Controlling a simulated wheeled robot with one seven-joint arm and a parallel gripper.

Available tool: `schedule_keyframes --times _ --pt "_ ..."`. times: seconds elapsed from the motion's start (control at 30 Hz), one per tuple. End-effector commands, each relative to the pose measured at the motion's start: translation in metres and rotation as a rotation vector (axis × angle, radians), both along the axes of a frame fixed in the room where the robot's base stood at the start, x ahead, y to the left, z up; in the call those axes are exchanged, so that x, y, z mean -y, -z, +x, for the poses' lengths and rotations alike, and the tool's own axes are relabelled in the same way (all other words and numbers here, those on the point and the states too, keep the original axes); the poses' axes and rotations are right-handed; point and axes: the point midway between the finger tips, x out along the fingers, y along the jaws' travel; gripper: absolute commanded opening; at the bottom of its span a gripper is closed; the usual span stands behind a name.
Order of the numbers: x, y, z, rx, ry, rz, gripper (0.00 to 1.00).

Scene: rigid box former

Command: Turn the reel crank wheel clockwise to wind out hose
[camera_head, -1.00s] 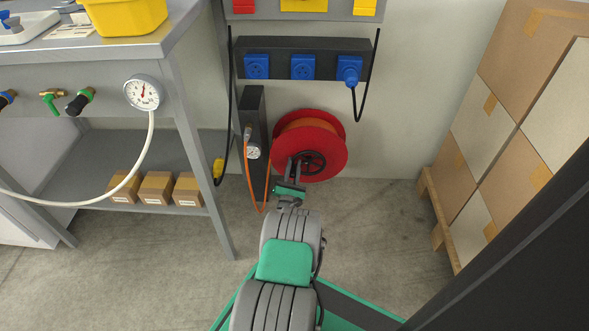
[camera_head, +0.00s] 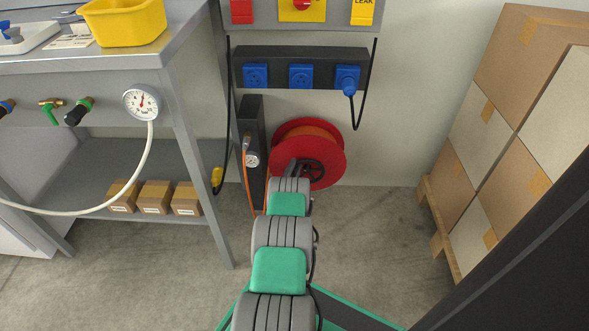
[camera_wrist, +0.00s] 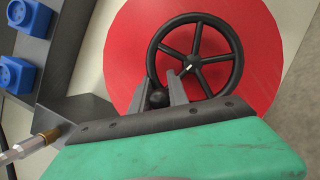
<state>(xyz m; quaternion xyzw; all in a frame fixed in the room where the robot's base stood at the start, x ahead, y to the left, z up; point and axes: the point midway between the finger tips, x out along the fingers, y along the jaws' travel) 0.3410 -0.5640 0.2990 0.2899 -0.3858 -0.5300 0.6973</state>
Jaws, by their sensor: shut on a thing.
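The red hose reel (camera_head: 333,166) stands low against the back wall, with orange hose (camera_head: 303,133) wound on it. Its black spoked crank wheel (camera_head: 314,172) faces me. In the wrist view the wheel (camera_wrist: 237,62) is clear in front of the red disc (camera_wrist: 127,50). My gripper (camera_wrist: 160,95) is at the wheel's lower left, with its two grey fingers shut on the dark round crank knob (camera_wrist: 158,98). In the head view my arm hides most of the gripper and the lower left of the reel.
A dark post with a gauge (camera_head: 251,160) stands just left of the reel. Blue sockets (camera_head: 301,76) are above it. A workbench (camera_head: 185,110) is at left, and stacked cartons (camera_head: 480,150) on a pallet are at right. Floor between reel and pallet is clear.

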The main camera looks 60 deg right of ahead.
Motion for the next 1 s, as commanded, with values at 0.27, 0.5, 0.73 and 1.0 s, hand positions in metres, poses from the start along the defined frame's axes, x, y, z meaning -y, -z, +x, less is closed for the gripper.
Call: schedule_keyframes --times 0.27,0.5,0.73,1.0 --pt "-0.007 0.012 -0.001 -0.002 -0.005 0.024 0.0" --pt "-0.006 0.011 -0.001 -0.002 -0.004 0.024 0.31" --pt "-0.003 0.007 -0.003 0.0 0.0 0.015 0.39" --pt "-0.01 0.002 -0.008 -0.001 0.011 0.015 0.39"
